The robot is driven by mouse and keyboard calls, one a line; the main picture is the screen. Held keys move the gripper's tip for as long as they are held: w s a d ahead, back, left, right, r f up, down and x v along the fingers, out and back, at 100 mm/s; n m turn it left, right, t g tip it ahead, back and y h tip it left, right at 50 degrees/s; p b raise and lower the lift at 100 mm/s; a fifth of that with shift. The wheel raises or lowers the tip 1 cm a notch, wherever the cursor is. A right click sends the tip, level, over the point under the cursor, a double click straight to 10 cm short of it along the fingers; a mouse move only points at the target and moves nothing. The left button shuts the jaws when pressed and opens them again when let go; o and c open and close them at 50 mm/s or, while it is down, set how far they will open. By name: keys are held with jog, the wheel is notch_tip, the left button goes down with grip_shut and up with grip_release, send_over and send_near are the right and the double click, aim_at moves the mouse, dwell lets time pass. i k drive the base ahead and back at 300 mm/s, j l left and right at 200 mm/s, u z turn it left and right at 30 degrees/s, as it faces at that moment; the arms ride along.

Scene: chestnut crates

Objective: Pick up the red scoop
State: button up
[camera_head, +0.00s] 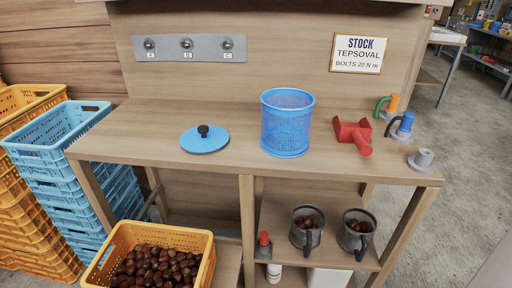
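The red scoop (349,131) lies on the wooden bench top (232,152), right of the blue mesh basket. Its square bowl is at the back left. Its thick round handle (363,146) points toward the front right. Nothing covers it. My gripper is not in view.
A blue mesh basket (286,128) and a blue lid (204,142) with a black knob stand left of the scoop. Orange and blue handled items (403,128) and a grey peg (421,160) are on the right. A yellow crate of chestnuts (204,242) and two metal jugs (306,238) sit lower.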

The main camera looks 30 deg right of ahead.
aim_at(359, 133)
jog(key=z, duration=1.5)
jog(key=i+l+u, duration=0.25)
jog(key=u, duration=0.15)
jog(key=i+l+u, duration=0.4)
